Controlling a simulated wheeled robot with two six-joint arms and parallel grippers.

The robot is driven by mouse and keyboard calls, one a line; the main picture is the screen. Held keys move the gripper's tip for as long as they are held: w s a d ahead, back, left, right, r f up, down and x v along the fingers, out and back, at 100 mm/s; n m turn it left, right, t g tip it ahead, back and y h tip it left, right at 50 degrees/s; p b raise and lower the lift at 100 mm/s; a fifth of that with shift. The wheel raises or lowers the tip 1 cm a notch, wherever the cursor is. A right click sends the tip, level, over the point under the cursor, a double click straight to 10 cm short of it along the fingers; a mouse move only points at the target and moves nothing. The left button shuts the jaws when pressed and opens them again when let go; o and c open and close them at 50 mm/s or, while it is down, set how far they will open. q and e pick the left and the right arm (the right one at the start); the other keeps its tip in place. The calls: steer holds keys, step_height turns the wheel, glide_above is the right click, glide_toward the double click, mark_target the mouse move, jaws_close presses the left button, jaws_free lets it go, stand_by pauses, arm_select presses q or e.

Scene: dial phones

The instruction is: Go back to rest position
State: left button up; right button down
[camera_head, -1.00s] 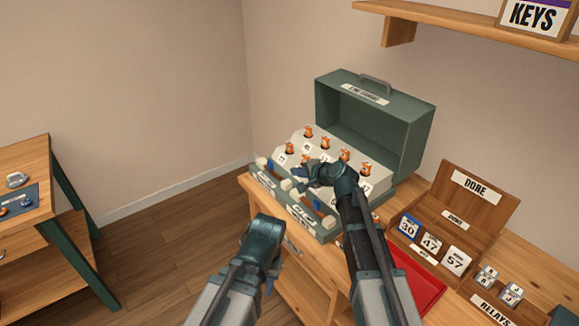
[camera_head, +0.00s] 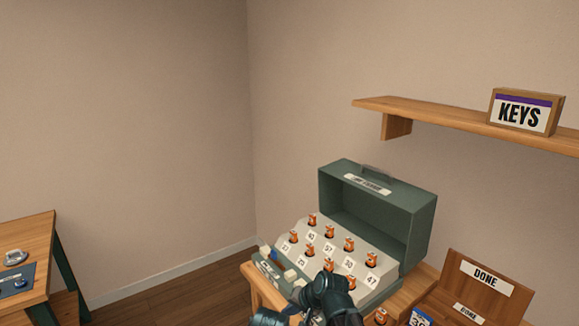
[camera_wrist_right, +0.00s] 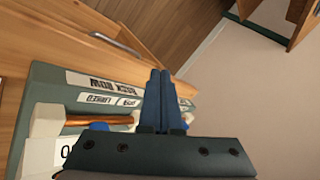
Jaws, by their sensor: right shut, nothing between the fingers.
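My right gripper (camera_head: 306,296) is at the front edge of an open green case (camera_head: 420,225) in the head view and hides part of that edge. In the right wrist view its two dark fingers (camera_wrist_right: 158,76) are together, with nothing between them. They point past the case's labelled front (camera_wrist_right: 100,90). A dark part of my left arm (camera_head: 268,318) shows at the bottom edge of the head view. The left fingers cannot be made out.
The case holds a sloped white panel with several orange plugs (camera_head: 348,243) and numbers. A DONE box (camera_head: 487,277) stands right of it. A wall shelf (camera_head: 450,118) carries a KEYS sign (camera_head: 524,112). Another table (camera_head: 30,238) is at far left. A drawer handle (camera_wrist_right: 118,45) is near the right gripper.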

steer(key=s+d+f+n+g+h, duration=0.1)
steer(key=s+d+n+g+h, duration=0.1)
steer(key=s, duration=0.7)
steer(key=s+d+f+n+g+h+p, duration=0.1)
steer(key=s+d+n+g+h, duration=0.2)
steer(key=s, duration=0.7)
steer(key=d+n+h, duration=0.1)
steer(key=n, duration=0.1)
steer(key=shift+s+n+h, duration=0.25)
steer(key=shift+n+h, duration=0.05)
